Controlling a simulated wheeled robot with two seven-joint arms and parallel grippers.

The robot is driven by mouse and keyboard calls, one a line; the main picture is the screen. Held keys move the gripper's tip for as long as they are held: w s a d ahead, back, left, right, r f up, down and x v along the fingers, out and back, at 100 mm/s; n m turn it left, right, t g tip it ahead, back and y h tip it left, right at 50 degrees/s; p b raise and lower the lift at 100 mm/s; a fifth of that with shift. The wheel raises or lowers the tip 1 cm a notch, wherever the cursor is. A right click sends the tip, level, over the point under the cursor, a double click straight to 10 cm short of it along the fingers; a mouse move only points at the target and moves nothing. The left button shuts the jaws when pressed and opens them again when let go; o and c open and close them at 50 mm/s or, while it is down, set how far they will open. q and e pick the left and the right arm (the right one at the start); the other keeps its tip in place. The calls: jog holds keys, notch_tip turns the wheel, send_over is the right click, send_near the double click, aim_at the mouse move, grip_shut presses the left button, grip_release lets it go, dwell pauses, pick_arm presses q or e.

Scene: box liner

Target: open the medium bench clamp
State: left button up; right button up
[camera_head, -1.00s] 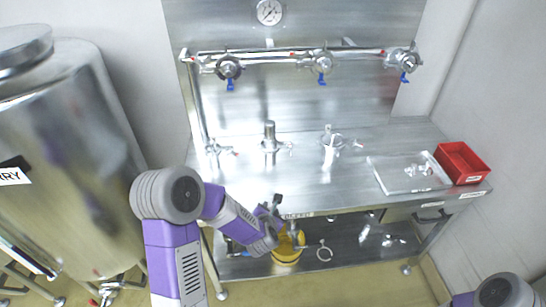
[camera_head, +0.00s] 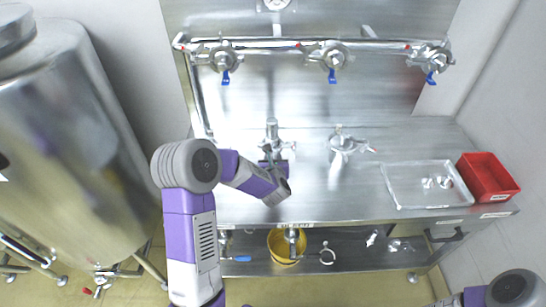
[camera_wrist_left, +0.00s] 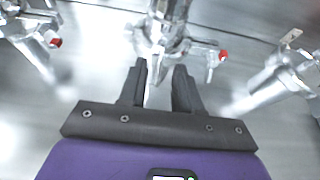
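A steel bench clamp fitting (camera_head: 272,132) with an upright pipe stub stands at the middle-left of the bench; its clamp and red-tipped handle (camera_wrist_left: 222,55) show in the left wrist view. No label tells its size. My left gripper (camera_head: 274,158) is just in front of this fitting. Another clamp fitting (camera_head: 342,143) stands to the right. My right gripper is out of view.
A clear tray (camera_head: 398,204) and a red bin (camera_head: 488,178) are at the bench's right end. Pipes with blue-handled valves (camera_head: 332,60) run along the back. A yellow bucket (camera_head: 276,246) stands on the lower shelf. A large steel tank (camera_head: 80,150) is on the left.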

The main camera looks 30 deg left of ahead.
pick_arm(q)
jog(key=shift+w+a+f, duration=0.25)
jog(key=shift+w, duration=0.2)
jog(key=shift+c, duration=0.2)
grip_shut()
dwell(1.0)
